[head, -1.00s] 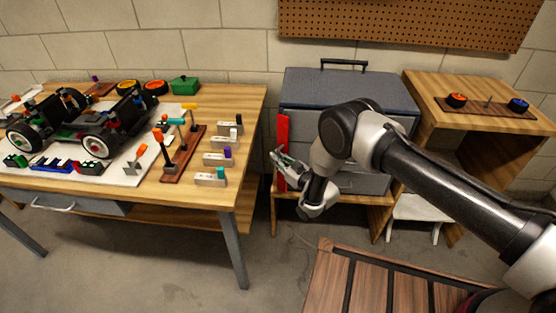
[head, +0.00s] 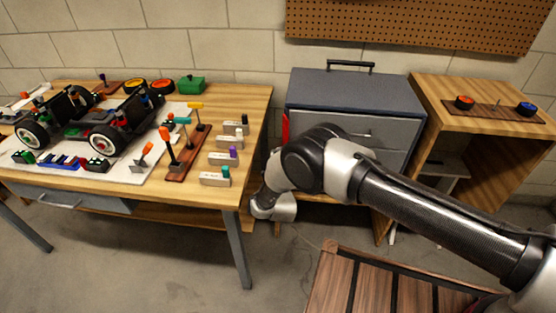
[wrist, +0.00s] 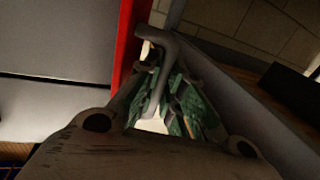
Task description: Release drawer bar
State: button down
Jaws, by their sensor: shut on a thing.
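The red drawer bar (head: 285,127) stands upright at the left front edge of the grey drawer chest (head: 395,97); my arm hides most of it in the head view. In the wrist view, the bar (wrist: 128,42) rises just left of my gripper (wrist: 160,105), beside the pale drawer fronts (wrist: 60,40). My gripper's green-padded fingers are closed around a slim grey curved piece (wrist: 156,80), which seems to be the bar's handle; how it joins the bar is unclear. The fingers are hidden behind my arm in the head view.
A wooden workbench (head: 251,103) with a car chassis (head: 85,120) and several small parts stands to the left. A wooden shelf unit (head: 480,95) stands right of the chest. A slatted wooden surface (head: 365,285) lies in front. Some floor between is clear.

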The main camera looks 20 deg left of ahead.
jog(key=shift+a+m+h, duration=0.15)
jog(key=shift+m+h, duration=0.25)
jog(key=shift+h, duration=0.1)
jog(key=c, duration=1.8)
grip_release()
jog(key=v, duration=1.2)
jog(key=shift+f, duration=0.25)
